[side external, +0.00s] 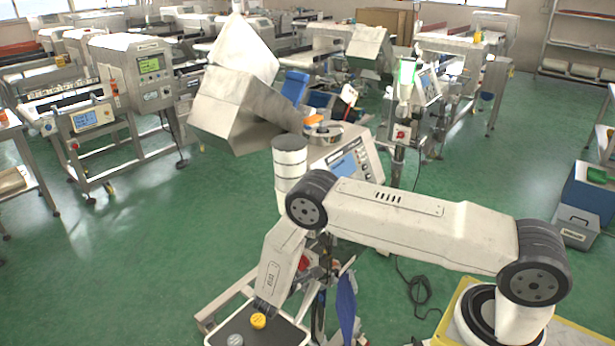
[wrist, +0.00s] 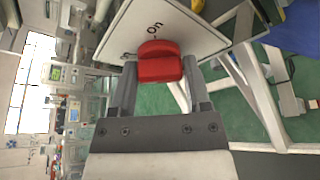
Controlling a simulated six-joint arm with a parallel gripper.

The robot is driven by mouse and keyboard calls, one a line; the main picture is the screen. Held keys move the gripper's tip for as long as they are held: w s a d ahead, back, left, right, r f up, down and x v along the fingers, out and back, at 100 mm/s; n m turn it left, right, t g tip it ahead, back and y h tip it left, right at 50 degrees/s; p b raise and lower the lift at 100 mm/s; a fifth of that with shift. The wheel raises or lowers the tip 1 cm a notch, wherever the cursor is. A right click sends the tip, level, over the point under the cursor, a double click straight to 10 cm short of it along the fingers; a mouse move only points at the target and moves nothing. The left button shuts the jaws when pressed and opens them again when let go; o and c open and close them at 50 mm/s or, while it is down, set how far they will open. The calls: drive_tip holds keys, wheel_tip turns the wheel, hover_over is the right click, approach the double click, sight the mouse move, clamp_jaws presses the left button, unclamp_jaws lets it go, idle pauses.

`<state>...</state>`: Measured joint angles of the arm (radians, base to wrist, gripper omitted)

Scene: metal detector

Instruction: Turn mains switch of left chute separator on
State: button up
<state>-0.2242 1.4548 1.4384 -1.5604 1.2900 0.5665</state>
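The red rotary mains switch (wrist: 158,62) shows in the wrist view on a pale plate (wrist: 190,35) with the word "On" above the knob. My gripper (wrist: 160,72) has one finger on each side of the knob, very close to its edges; contact is unclear. The knob's grip bar lies crosswise between the fingers. In the side view the left chute separator has a grey metal chute (side external: 235,110) and a control panel with a blue screen (side external: 345,165). A bit of red (side external: 304,263) shows behind my arm; my fingertips are hidden there.
A second separator with a green light (side external: 407,70) and its own red switch (side external: 402,132) stands behind to the right. A tray with a yellow cap (side external: 258,321) is at the front. A black cable (side external: 420,290) lies on the green floor, which is open to the left.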

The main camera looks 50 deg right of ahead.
clamp_jaws()
drive_tip(key=shift+m+t, duration=0.3)
drive_tip(key=shift+m, duration=0.1)
drive_tip(key=shift+f+m+t+h, duration=0.1)
drive_tip(key=shift+m+t+h, duration=0.3)
drive_tip(key=shift+m, duration=0.6)
drive_tip(key=m+t+h, duration=0.1)
drive_tip(key=m, duration=0.2)
drive_tip(key=shift+s+f+m, duration=0.1)
drive_tip(key=shift+m, duration=0.2)
drive_tip(key=m+h, duration=0.2)
drive_tip(key=m, duration=0.2)
drive_tip(key=shift+t, duration=0.4)
drive_tip(key=shift+f+m+g+h, duration=0.15)
drive_tip(key=shift+m+h, duration=0.3)
drive_tip(key=shift+m, duration=0.75)
drive_tip(key=shift+r+m+g+h, duration=0.1)
drive_tip(key=shift+m+g+h, duration=0.25)
drive_tip(key=shift+m, duration=0.85)
